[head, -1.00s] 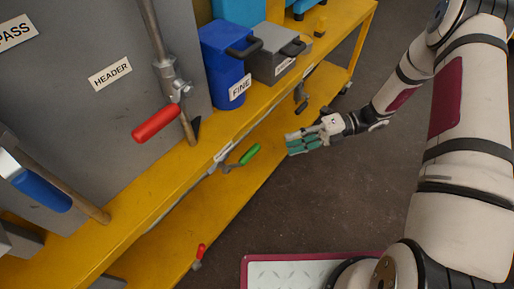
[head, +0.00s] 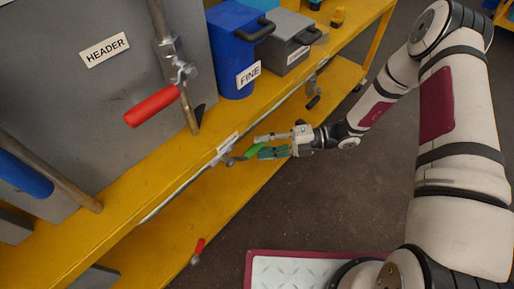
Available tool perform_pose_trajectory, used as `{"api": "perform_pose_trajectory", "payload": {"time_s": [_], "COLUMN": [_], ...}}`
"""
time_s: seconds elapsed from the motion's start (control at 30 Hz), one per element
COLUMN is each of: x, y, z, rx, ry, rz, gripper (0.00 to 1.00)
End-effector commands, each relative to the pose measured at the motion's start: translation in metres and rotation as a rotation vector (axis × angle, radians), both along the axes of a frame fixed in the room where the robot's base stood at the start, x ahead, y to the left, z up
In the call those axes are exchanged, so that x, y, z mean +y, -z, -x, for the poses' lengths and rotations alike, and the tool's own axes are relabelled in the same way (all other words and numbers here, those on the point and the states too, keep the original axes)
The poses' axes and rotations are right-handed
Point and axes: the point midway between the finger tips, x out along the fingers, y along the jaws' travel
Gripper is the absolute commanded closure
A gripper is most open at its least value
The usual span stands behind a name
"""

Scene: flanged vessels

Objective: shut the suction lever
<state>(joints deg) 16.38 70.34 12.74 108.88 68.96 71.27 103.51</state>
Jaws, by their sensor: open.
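A lever with a green handle (head: 253,151) sticks out from the front edge of the yellow bench, beside a small white label (head: 227,143) too small to read. I cannot read the word suction on any label. My gripper (head: 262,147) is open at the green handle, its fingers pointing left. The fingertips overlap the handle's right end in the picture, one above and one below it. I cannot tell whether they touch it. A lever with a red handle (head: 152,106) is on the pipe by the HEADER label (head: 104,49).
A blue FINE vessel (head: 235,55) and a grey vessel (head: 284,40) stand on the yellow bench (head: 160,185). A blue handle (head: 22,174) is at left. A black lever (head: 313,101) and a small red handle (head: 200,246) are lower down.

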Motion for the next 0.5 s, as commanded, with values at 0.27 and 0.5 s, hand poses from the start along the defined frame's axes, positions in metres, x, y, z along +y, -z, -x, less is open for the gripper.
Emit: {"api": "perform_pose_trajectory", "payload": {"time_s": [0.27,0.5], "x": [0.023,0.024], "y": [0.003,0.003], "z": [0.003,0.003], "rx": [0.0,-0.001], "ry": [0.001,0.001], "rz": [0.0,0.0], "gripper": [0.59,0.59]}}
